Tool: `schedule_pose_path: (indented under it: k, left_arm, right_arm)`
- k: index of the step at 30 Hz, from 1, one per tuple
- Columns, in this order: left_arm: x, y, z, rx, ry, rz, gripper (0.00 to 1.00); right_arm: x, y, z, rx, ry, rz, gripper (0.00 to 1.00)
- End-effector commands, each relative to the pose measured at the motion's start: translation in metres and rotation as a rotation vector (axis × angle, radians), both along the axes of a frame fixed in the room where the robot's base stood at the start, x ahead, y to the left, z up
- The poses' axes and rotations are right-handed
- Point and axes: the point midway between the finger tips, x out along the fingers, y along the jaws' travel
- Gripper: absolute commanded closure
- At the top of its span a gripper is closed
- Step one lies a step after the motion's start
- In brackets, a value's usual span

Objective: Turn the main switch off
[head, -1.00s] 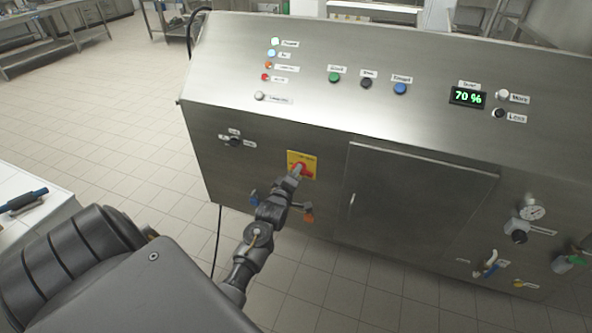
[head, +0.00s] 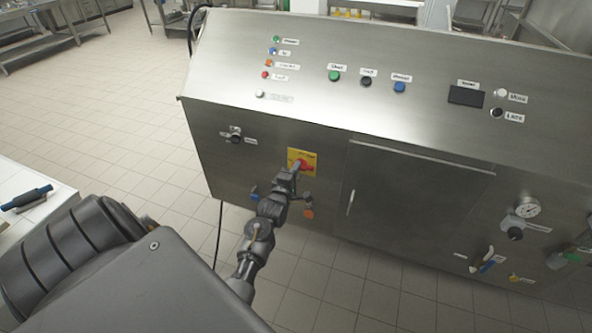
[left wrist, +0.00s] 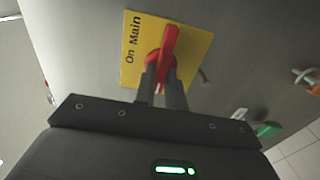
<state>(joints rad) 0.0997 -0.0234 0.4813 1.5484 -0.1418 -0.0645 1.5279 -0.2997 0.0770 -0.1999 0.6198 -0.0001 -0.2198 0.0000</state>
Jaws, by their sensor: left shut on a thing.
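The main switch (head: 303,164) is a red rotary handle on a yellow plate (head: 309,156), low on the front of the steel machine. My left gripper (head: 295,171) is at the switch, its fingers shut on the handle. In the left wrist view the red handle (left wrist: 169,45) stands up and leans slightly right, with the gripper fingers (left wrist: 163,80) around its lower part. The plate (left wrist: 135,65) there reads "On" and "Main". The display (head: 466,95) on the panel is dark. My right gripper is not in view.
A blue-handled valve (head: 254,194) and an orange knob (head: 308,213) sit just below the switch. A selector knob (head: 236,139) is to its left, and a closed cabinet door (head: 410,200) to its right. Tiled floor (head: 130,110) lies free at left.

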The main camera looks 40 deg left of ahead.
Motion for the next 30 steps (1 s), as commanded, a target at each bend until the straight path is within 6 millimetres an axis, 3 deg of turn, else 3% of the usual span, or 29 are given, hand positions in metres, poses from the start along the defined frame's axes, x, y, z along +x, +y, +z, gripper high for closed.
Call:
schedule_pose_path:
  k: [6,7,12,22,30]
  left_arm:
    - [0.000,0.000,0.000,-0.002,-0.002,0.001,1.00]
    - [0.000,0.000,0.000,-0.002,-0.002,0.001,0.86]
    - [0.000,0.000,0.000,-0.001,-0.001,0.000,0.66]
    - [-0.005,-0.002,-0.001,0.000,0.000,0.000,0.66]
    - [-0.049,-0.017,-0.003,-0.001,0.002,0.001,0.66]
  right_arm:
    - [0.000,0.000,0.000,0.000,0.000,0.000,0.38]
    - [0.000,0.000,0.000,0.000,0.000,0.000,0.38]
    - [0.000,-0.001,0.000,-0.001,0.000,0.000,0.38]
    - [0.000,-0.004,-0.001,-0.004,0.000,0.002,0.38]
    - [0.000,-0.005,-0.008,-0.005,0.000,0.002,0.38]
